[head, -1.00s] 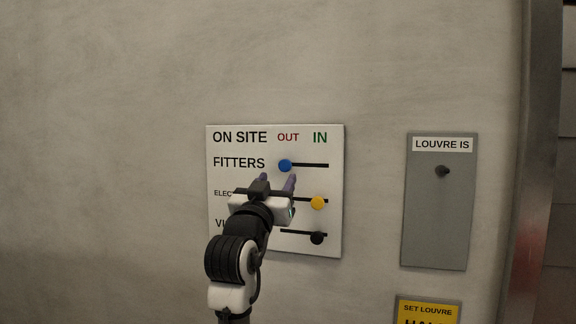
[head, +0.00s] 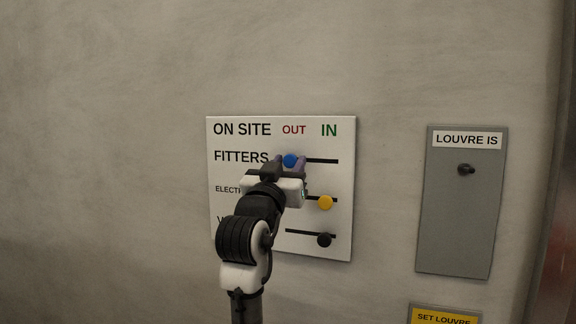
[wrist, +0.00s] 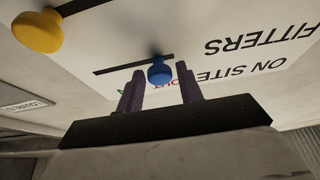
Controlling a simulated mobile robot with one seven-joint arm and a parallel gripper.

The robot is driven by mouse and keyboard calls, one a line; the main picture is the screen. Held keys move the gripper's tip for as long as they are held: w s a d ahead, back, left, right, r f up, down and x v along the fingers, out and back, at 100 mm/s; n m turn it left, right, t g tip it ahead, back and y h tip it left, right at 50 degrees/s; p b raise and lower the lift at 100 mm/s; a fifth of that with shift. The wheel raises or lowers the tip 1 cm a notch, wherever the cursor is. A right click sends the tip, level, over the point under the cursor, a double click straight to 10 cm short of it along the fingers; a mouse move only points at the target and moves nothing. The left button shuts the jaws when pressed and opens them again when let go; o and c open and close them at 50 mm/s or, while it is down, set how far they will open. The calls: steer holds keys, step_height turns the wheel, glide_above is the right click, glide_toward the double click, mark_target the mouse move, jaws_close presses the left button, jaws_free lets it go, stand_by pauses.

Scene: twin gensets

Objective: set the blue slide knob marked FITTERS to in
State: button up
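The blue slide knob (head: 290,160) sits at the left end of the FITTERS slot, under the red word OUT on the white ON SITE board (head: 230,255). My gripper (head: 290,163) is open just in front of it, with a purple finger on each side of the knob in the head view. In the wrist view the blue knob (wrist: 160,72) shows beyond the gap between the two spread fingers (wrist: 160,90). I cannot tell whether a finger touches it. The rest of the FITTERS slot runs clear to the right, under the green IN.
The yellow knob (head: 326,202) is at the right of its slot, below the blue one. The black knob (head: 324,240) is at the right of the lowest slot. A grey LOUVRE IS panel (head: 460,225) and a yellow SET LOUVRE sign (head: 443,318) are to the right.

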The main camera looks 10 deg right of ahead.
jaws_close()
steer(key=s+d, duration=0.1)
steer(key=d, duration=0.1)
steer(key=s+d, duration=0.3)
steer(key=d, duration=0.1)
steer(key=shift+s+d+b, duration=0.2)
steer(key=shift+d+b, duration=0.15)
steer(key=shift+o, duration=1.6)
jaws_free()
steer(key=shift+d, duration=0.1)
steer(key=shift+s+a+f, duration=0.15)
steer(key=shift+s+a, duration=0.05)
steer(key=shift+a, duration=0.05)
steer(key=b+v, duration=0.5)
steer(key=v, duration=0.8)
